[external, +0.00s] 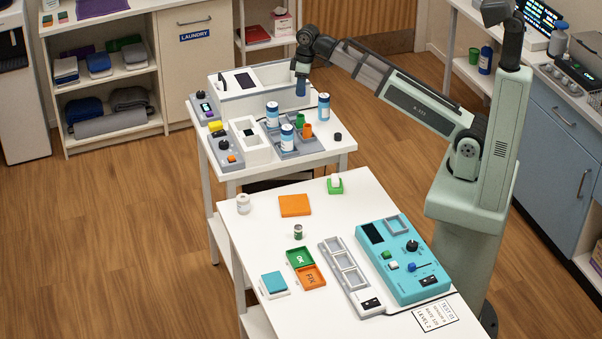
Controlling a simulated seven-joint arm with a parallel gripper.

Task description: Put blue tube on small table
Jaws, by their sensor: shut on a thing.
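My gripper (301,75) is shut on a blue tube (300,89). It holds the tube upright above the back right part of the farther white table (318,160), close to a white bin. Below and in front of the tube is a grey tray (293,153) with a green tube (300,119) and an orange tube (307,131) in it. The nearer white table (245,245) stands in front. I cannot tell which of the two tables is called small.
White bottles with blue labels (272,113) stand by the grey tray; another bottle (324,106) stands to its right. A white open bin (265,98) is behind. The nearer table holds a teal device (402,262), an orange square (295,205) and OK and FIX trays (300,257).

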